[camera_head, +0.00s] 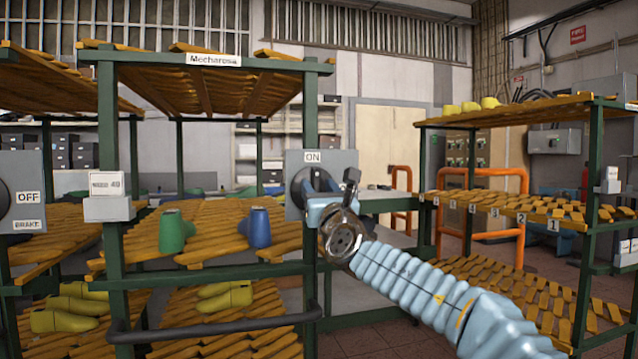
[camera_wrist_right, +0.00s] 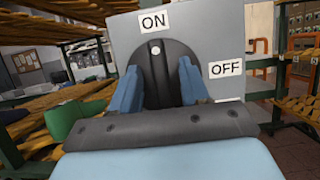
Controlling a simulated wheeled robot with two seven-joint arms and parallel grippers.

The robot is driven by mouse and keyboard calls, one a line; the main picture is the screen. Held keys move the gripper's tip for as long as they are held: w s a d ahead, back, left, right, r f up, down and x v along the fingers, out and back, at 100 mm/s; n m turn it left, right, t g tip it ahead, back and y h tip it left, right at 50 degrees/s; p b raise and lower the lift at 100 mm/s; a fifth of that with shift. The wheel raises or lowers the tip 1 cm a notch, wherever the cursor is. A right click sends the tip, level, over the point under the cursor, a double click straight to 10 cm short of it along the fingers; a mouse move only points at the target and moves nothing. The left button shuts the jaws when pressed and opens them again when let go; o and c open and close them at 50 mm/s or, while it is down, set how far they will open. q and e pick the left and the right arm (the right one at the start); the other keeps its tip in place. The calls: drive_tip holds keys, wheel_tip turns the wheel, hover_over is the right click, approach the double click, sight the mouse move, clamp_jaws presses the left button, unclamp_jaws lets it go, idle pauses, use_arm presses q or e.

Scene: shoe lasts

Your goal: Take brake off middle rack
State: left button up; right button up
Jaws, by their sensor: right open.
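The brake box of the middle rack (camera_head: 335,160) is a grey panel on the rack's front right post. Its round black knob (camera_head: 298,184) is partly hidden by my right gripper (camera_head: 318,188). In the wrist view, the knob (camera_wrist_right: 168,58) has its white dot at the top, towards the ON label (camera_wrist_right: 155,22). The OFF label (camera_wrist_right: 226,69) is to its right. My right gripper's two blue fingers (camera_wrist_right: 160,85) are open, one on each side of the knob's grip. I cannot tell if they touch it. My left gripper is out of view.
The middle rack (camera_head: 215,243) carries a green last (camera_head: 172,232) and a blue last (camera_head: 258,228), with yellow lasts below. Another brake box (camera_head: 22,178) at the left reads OFF. A rack (camera_head: 510,207) with numbered shelves stands right. A dark handle bar (camera_head: 215,325) crosses low in front.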

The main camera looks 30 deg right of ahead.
drive_tip(key=shift+w, duration=0.1)
clamp_jaws()
drive_tip(key=shift+m+h, duration=0.4)
drive_tip(key=shift+m, duration=0.1)
drive_tip(key=m+g+h, duration=0.1)
drive_tip(key=m, duration=0.3)
drive_tip(key=shift+h+b, duration=0.4)
drive_tip(key=m+g+h, duration=0.1)
drive_tip(key=m, duration=0.2)
drive_tip(key=m+g+h, duration=0.1)
drive_tip(key=m, duration=0.2)
drive_tip(key=shift+d+f+m+b, duration=0.1)
drive_tip(key=shift+d+m+b, duration=0.05)
drive_tip(key=shift+m+b, duration=0.15)
drive_tip(key=m+g, duration=0.2)
drive_tip(key=m, duration=0.3)
drive_tip(key=m+g+h+p, duration=0.1)
drive_tip(key=m+g, duration=0.1)
drive_tip(key=m, duration=0.4)
drive_tip(key=shift+d+f, duration=0.15)
drive_tip(key=shift+f, duration=0.05)
drive_tip(key=shift+g, duration=0.3)
